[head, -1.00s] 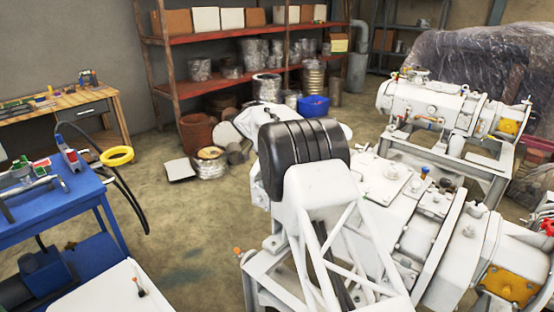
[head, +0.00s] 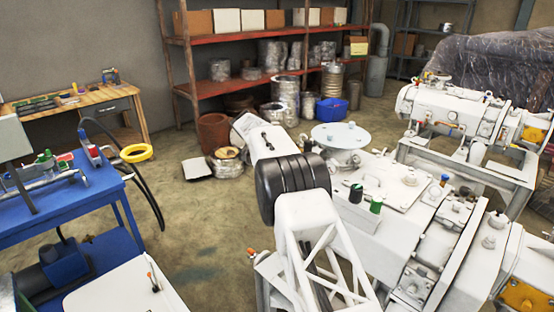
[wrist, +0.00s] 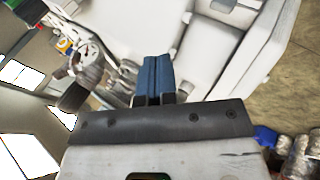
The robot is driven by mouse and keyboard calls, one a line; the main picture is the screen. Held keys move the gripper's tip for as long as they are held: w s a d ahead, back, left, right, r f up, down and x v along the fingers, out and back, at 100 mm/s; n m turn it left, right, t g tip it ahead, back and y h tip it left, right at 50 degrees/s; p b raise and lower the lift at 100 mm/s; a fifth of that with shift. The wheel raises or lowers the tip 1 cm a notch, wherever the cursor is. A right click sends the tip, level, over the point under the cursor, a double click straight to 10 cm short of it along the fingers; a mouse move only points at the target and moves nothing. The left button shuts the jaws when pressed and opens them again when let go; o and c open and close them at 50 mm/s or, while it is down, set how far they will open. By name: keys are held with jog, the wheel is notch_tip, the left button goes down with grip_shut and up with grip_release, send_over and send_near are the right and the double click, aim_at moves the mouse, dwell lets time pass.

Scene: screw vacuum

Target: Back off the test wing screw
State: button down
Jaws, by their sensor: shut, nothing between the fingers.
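I cannot pick out a wing screw for certain in either view. The white vacuum machine (head: 385,240) stands right of centre in the head view. On top are a dark-capped part (head: 355,193), a green-capped part (head: 376,204) and a small blue-topped fitting (head: 444,180). My gripper (wrist: 155,68) shows in the wrist view with its blue fingers together and nothing between them. They point over a white surface, apart from a grey metal fitting with a dark cylinder (wrist: 75,95) at the left. My arm hides the gripper in the head view.
A round pale plate (head: 340,134) is behind my arm. A second white machine (head: 450,108) stands at the back right. A blue cart (head: 75,205) and a white table (head: 115,290) are at the left. Floor is open between the cart and the machine.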

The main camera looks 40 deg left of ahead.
jog(key=shift+s+a+f, duration=0.15)
jog(key=shift+a, duration=0.35)
jog(key=shift+s+a+f, duration=0.15)
jog(key=shift+a, duration=0.35)
jog(key=c, duration=1.3)
grip_release()
jog(key=shift+w+d+r, duration=0.1)
jog(key=shift+r, duration=0.05)
jog(key=shift+d+r+m+t+y, duration=0.15)
jog(key=shift+d+r+m+y, duration=0.15)
jog(key=shift+d+r+y, duration=1.45)
jog(key=shift+d+r+m+t+y, duration=0.25)
jog(key=shift+d+r+y, duration=0.45)
jog(key=shift+d+r, duration=2.05)
jog(key=shift+d+r+m+t+y, duration=0.1)
jog(key=shift+d+r+m+y, duration=0.25)
jog(key=shift+d+r+y, duration=1.85)
jog(key=shift+d+f+h, duration=0.85)
jog(key=shift+d+h, duration=0.05)
jog(key=shift+h, duration=0.05)
